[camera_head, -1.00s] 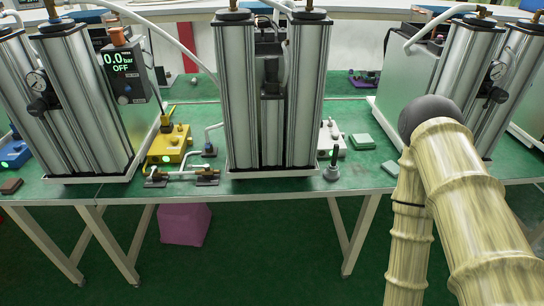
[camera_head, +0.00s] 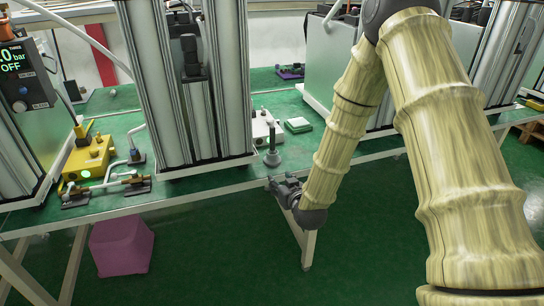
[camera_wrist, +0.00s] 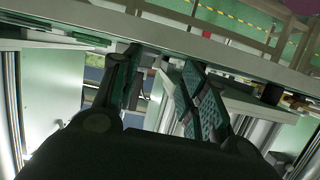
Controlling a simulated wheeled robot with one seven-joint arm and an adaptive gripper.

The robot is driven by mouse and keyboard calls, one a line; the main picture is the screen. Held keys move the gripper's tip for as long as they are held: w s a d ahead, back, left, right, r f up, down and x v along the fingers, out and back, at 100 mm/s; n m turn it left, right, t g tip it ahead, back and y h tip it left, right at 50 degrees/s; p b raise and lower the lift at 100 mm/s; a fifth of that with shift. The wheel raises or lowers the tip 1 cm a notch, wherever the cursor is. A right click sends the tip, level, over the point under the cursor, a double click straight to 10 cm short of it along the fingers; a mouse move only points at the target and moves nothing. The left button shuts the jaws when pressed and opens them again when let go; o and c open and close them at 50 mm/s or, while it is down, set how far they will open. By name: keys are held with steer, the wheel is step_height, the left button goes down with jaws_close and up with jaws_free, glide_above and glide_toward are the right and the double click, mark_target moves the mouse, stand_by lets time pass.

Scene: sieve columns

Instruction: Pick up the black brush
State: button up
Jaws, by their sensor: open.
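A small dark upright piece (camera_head: 272,140) stands on a round grey base at the table's front edge in the head view. It may be the black brush, but it is too small to be sure. My gripper (camera_head: 272,184) is just in front of the table edge, below and apart from that piece. In the wrist view my gripper (camera_wrist: 158,90) has its two fingers spread apart, with nothing seen held between them. I cannot clearly make out the brush in the wrist view.
The green table (camera_head: 225,178) bears tall metal columns (camera_head: 163,80). A yellow box (camera_head: 88,155) with pipe fittings is at left. A white device (camera_head: 262,126) and a pale green block (camera_head: 298,124) stand behind the dark piece. A purple box (camera_head: 121,246) is on the floor under the table.

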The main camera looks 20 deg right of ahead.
mark_target(273, 129)
steer(key=w+r+t, duration=0.1)
steer(key=w+r, duration=0.2)
steer(key=w+d+r+t+b, duration=0.1)
steer(key=w+r, duration=0.3)
steer(key=w+d+r+t, duration=0.1)
steer(key=w+r, duration=0.2)
steer(key=w, duration=0.1)
steer(key=shift+r+t+h, duration=0.15)
steer(key=shift+t+h, duration=0.15)
steer(key=shift+w+d+r, duration=0.1)
steer(key=shift+w+r, duration=0.15)
steer(key=shift+w, duration=0.95)
steer(key=shift+w+r, duration=0.25)
steer(key=shift+w, duration=1.5)
steer(key=shift+c, duration=0.2)
jaws_close()
